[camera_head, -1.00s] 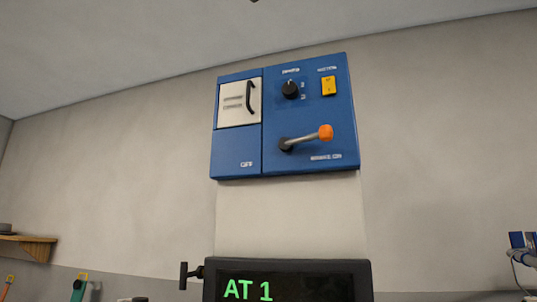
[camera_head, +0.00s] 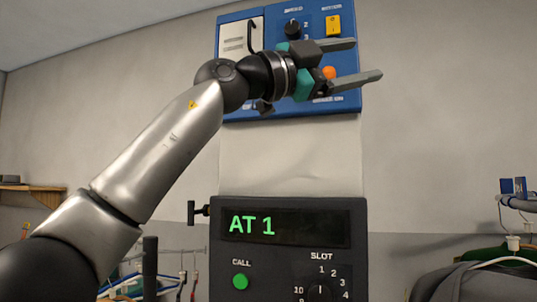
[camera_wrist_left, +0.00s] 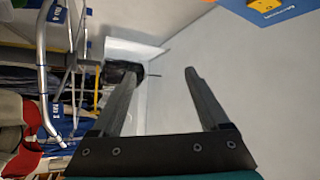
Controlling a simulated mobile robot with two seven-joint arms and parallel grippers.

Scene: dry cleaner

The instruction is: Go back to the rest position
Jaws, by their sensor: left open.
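My left gripper (camera_head: 358,62) is open and empty in the head view, raised in front of the blue wall panel (camera_head: 235,100). Its two fingers point right and stand apart. The gripper and wrist cover much of the panel, including most of its lever; only the lever's orange knob (camera_head: 329,73) shows between the fingers. In the left wrist view both fingers (camera_wrist_left: 160,75) are spread with nothing between them. My right gripper is not in view.
A black display box (camera_head: 355,225) reading "AT 1", with a green CALL button (camera_head: 240,281) and a SLOT dial (camera_head: 319,293), is below the panel. Garments (camera_head: 460,284) and a rail (camera_head: 520,203) are at right. A wooden shelf (camera_head: 30,196) is at left.

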